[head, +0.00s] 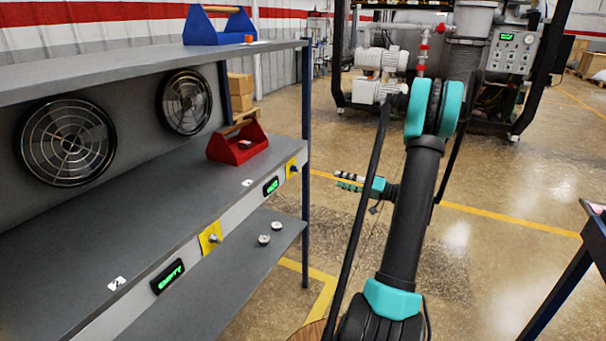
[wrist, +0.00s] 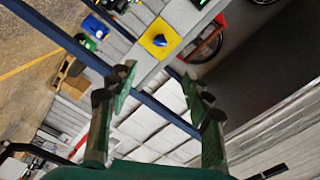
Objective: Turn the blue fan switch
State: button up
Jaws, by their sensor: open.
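The blue fan switch (wrist: 160,40) sits on a yellow plate (wrist: 152,47) at the top middle of the wrist view. In the head view, a yellow plate with a dark blue knob (head: 292,169) is at the far right end of the shelf's front edge. My gripper (head: 347,182) is to the right of that plate, apart from it, pointing left toward the shelf. In the wrist view my gripper (wrist: 160,84) is open and empty, its two fingers wide apart below the switch.
The grey shelf (head: 150,232) holds a red toolbox (head: 237,145). A second yellow plate with a grey knob (head: 212,238) and green-lit displays (head: 271,186) line its edge. Two round fans (head: 66,141) are behind. A blue post (head: 306,120) stands between my gripper and the shelf.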

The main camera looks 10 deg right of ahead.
aim_at(295, 169)
jog(key=x, duration=1.7)
jog(key=shift+c, duration=0.5)
grip_shut()
jog(key=shift+m, duration=0.4)
jog(key=m, duration=1.1)
jog(key=shift+f, duration=0.1)
